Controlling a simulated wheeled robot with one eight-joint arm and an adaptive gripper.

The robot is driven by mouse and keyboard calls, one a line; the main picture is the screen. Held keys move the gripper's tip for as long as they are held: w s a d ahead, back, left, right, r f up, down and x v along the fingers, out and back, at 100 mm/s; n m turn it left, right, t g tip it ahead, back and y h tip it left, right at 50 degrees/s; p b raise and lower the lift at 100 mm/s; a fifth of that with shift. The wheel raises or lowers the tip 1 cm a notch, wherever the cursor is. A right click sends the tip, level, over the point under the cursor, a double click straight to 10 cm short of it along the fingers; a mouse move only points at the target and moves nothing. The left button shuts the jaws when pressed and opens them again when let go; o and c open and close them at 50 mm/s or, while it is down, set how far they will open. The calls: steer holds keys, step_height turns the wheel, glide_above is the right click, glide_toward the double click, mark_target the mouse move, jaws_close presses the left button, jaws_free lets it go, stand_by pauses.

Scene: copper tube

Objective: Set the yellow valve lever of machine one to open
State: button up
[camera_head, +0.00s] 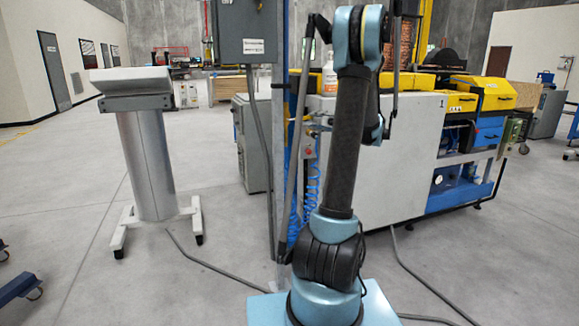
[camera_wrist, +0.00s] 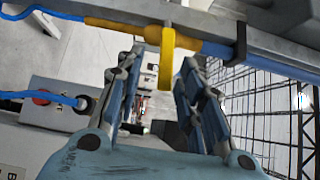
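The yellow valve lever (camera_wrist: 167,62) shows in the wrist view. It points down from a yellow fitting on a pipe line at the top of the picture. My gripper (camera_wrist: 162,58) is open, with one finger to each side of the lever. The lever appears in the gap near the fingertips; I cannot tell its exact depth or whether a finger touches it. In the head view, machine one (camera_head: 400,170) is the white cabinet marked 1, behind my arm. I cannot make out the lever or my gripper clearly there.
In the wrist view, a blue hose (camera_wrist: 45,12) joins the yellow fitting at left, and a grey box with a red button (camera_wrist: 41,97) lies at left. In the head view, a grey control box (camera_head: 246,32) and a silver pedestal (camera_head: 146,160) stand left of my arm.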

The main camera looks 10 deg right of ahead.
steer(key=v, duration=1.2)
steer(key=s+a+f+g+h, duration=0.1)
steer(key=s+a+g, duration=0.1)
steer(key=a, duration=0.5)
steer(key=s+a+f+g+h, duration=0.1)
steer(key=s+a+g+h, duration=0.15)
steer(key=a, duration=0.55)
steer(key=s+a+f+n+g+h, duration=0.2)
steer(key=s+a+f, duration=0.5)
steer(key=s+a, duration=0.4)
steer(key=shift+s+n+g+h, duration=0.4)
steer(key=shift+s+h, duration=0.35)
steer(key=shift+s, duration=0.3)
steer(key=shift+d, duration=0.1)
steer(key=m+t+y, duration=0.2)
steer(key=t+y, duration=0.4)
steer(key=t, duration=0.1)
glide_toward(307, 118)
steer(key=x, duration=1)
steer(key=shift+w+a, duration=0.2)
steer(key=shift+a, duration=0.1)
